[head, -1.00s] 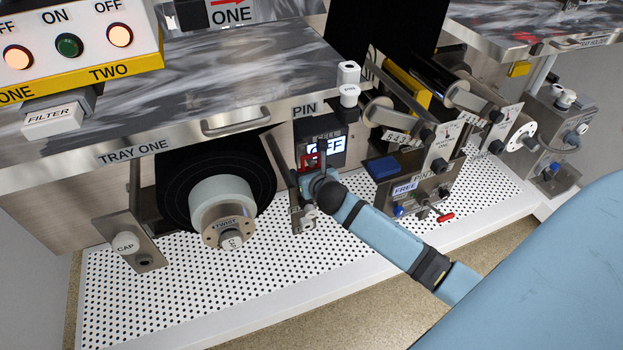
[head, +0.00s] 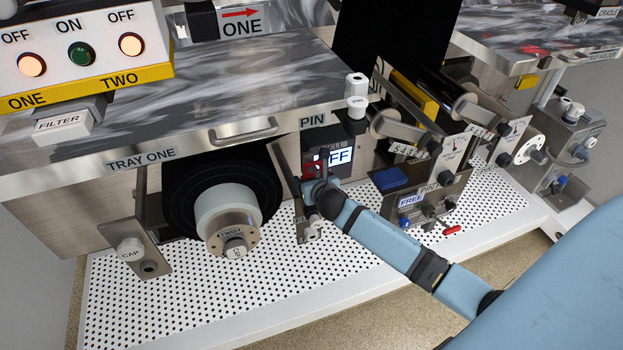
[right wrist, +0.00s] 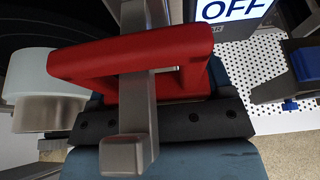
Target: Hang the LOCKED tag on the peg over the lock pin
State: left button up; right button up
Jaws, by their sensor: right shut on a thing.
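A red frame-shaped piece (right wrist: 75,70), which I take to be the tag, fills the upper middle of the right wrist view; no lettering on it is readable. In the head view it is a small red patch (head: 309,169) just above my right gripper (head: 316,187). My right gripper is shut on it; its dark jaw (right wrist: 195,124) lies along the lower edge. A grey metal bracket (right wrist: 136,95) crosses in front of the red frame, with an arm across its opening. I cannot tell whether it passes through. The lock pin is not clearly identifiable. My left gripper is not in view.
A lit OFF screen (head: 341,157) stands close behind the gripper. A black roll (head: 180,185) is to the left, and a FREE-labelled bracket (head: 411,200) to the right. The perforated floor (head: 350,262) below is mostly clear.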

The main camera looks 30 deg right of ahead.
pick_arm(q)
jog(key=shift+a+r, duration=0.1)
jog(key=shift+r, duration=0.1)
pick_arm(e)
jog(key=shift+r, duration=0.1)
jog(key=o, duration=1.1)
jog(key=shift+s, duration=0.1)
jog(key=shift+c, duration=0.2)
pick_arm(q)
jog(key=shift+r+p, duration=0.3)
jog(key=shift+p, duration=0.7)
pick_arm(e)
jog(key=v, duration=1.3)
jog(key=shift+s, duration=0.4)
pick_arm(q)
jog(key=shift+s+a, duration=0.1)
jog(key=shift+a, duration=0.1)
pick_arm(e)
jog(key=shift+s+a, duration=0.1)
